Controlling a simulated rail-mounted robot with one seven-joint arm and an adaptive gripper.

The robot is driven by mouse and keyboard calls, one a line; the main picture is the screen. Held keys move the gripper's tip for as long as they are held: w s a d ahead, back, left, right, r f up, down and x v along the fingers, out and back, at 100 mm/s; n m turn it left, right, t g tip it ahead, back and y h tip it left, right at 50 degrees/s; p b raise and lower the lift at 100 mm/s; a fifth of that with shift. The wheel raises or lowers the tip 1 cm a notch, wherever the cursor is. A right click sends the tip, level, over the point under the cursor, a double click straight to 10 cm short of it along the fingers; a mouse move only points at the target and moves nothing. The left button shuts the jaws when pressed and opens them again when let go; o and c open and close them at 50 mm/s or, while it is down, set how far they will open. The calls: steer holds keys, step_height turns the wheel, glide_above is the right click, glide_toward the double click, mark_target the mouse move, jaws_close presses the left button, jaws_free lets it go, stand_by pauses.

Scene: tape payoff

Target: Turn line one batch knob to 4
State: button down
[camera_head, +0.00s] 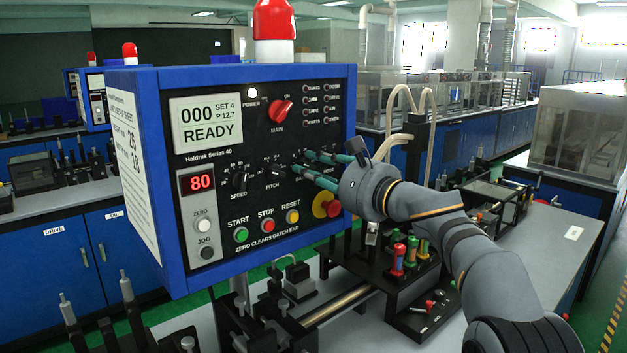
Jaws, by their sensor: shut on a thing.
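The blue control box (255,255) of line one stands upright at left centre with a black front panel. Its display (206,122) reads 000, SET 4, P 12.7 and READY. In the knob row I see the speed knob (239,180) and the pitch knob (273,172). My gripper (300,163) reaches in from the right, its two greenish fingers at the panel just right of the pitch knob. It is shut on the batch knob, which the fingers largely hide; its pointer and label cannot be read.
A red main switch (281,111) sits above the knobs. Start (241,234), stop (267,225) and reset (292,216) buttons and a red emergency stop (326,205) lie below my fingers. A tool rack (411,281) stands below my arm.

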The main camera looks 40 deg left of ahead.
steer(key=shift+s+a+f+n+b, duration=0.2)
steer(key=shift+f+n+b, duration=0.4)
steer(key=shift+n, duration=0.4)
steer(key=c, duration=1.8)
jaws_free()
steer(key=shift+r, duration=0.1)
steer(key=shift+o, duration=0.7)
steer(key=shift+r, duration=0.1)
steer(key=shift+w+d+r, duration=0.1)
steer(key=shift+r, duration=0.05)
steer(key=shift+d, duration=0.1)
